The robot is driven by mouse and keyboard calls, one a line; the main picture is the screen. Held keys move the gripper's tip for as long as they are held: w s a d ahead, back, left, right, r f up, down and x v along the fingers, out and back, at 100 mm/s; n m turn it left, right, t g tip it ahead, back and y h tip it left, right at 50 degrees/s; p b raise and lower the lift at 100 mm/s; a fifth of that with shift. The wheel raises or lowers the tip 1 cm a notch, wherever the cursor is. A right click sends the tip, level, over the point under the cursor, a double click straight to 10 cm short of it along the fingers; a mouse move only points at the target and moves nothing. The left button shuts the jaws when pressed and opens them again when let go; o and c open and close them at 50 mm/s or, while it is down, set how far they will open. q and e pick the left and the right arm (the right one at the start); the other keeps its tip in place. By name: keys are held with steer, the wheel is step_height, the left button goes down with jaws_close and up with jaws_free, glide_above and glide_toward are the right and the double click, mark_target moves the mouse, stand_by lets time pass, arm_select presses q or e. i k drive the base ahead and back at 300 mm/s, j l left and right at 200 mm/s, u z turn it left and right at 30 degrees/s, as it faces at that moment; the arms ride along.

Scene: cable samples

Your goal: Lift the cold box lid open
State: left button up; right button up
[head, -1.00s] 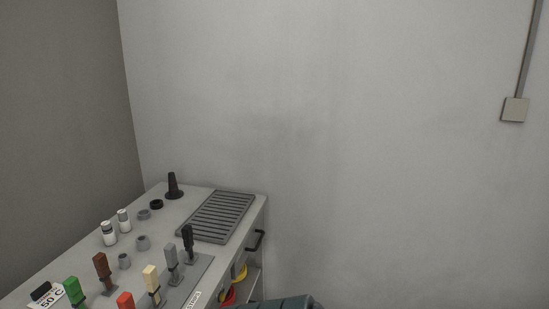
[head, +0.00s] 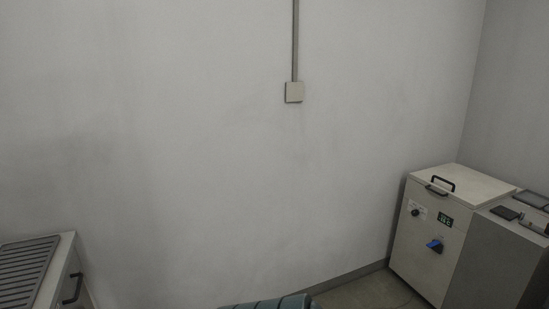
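The cold box (head: 418,240) stands at the right of the head view, against the corner of the room. It is a cream cabinet with a small green display, a dark knob and a blue handle or knob on its front. Its flat lid (head: 470,186) lies shut on top, with a black bar handle (head: 440,184) near the front left edge. Neither of my grippers shows in this view.
A grey cabinet (head: 495,260) adjoins the cold box on the right, with small dark items on top. A bench with a slatted grey rack (head: 25,268) is at the far left. A wall box (head: 294,92) hangs on the wall.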

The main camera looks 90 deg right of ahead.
mark_target(474, 190)
steer(key=l+z, duration=0.2)
steer(key=z, duration=1.35)
steer(key=l+z, duration=0.2)
steer(key=z, duration=0.2)
steer(key=i+l+z, duration=0.1)
steer(key=z, duration=0.25)
steer(key=l+z, duration=0.2)
steer(key=z, duration=0.2)
steer(key=i+l+z, duration=0.1)
steer(key=z, duration=0.3)
steer(key=i+l+z, duration=0.15)
steer(key=i+z, duration=0.85)
steer(key=i, duration=0.55)
